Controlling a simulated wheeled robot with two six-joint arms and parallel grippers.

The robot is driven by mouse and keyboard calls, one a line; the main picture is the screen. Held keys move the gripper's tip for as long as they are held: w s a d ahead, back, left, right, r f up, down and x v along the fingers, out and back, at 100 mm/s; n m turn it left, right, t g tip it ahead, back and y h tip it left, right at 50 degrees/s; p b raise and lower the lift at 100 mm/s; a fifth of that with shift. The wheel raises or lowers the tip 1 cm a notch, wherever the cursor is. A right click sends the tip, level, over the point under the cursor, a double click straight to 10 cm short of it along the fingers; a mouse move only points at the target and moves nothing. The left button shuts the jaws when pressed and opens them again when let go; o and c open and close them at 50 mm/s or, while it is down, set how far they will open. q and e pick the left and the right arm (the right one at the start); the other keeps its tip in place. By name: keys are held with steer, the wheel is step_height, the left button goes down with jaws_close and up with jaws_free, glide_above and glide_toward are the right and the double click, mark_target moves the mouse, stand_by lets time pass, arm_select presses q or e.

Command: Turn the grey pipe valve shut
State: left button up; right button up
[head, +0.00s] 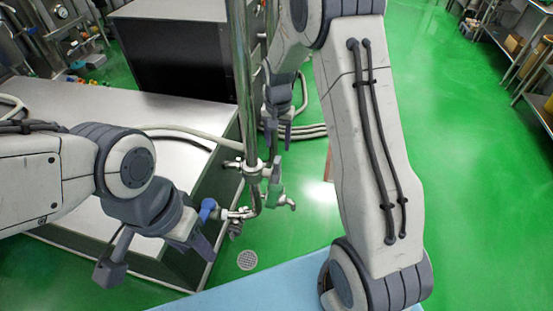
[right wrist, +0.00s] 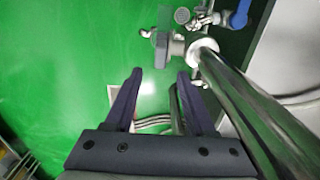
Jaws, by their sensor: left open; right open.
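A shiny vertical steel pipe (head: 243,90) carries the grey valve (head: 276,170) low down, on its right side. In the right wrist view the grey valve (right wrist: 172,48) sits beside the pipe's collar, beyond my fingertips. My right gripper (head: 278,138) is open and empty, just above the valve and right of the pipe. Its two fingers also show in the right wrist view (right wrist: 157,88), spread apart and clear of the valve. My left gripper (head: 152,253) is open at lower left, near a blue handle (head: 207,210) on the lower pipe branch; I cannot tell whether they touch.
A steel-topped bench (head: 70,105) stands at left, and a black cabinet (head: 175,55) stands behind it. Hoses (head: 300,132) run behind the pipe. A round drain (head: 247,260) lies in the green floor. Shelving (head: 525,65) stands far right, with open floor before it.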

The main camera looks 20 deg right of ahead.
mark_target(277, 159)
step_height(277, 159, down, 10)
steer(key=shift+s+a+r+p, duration=0.1)
steer(key=shift+r+p, duration=0.05)
steer(key=shift+p, duration=0.75)
jaws_close()
steer(key=shift+r, duration=0.1)
stand_by(0.7)
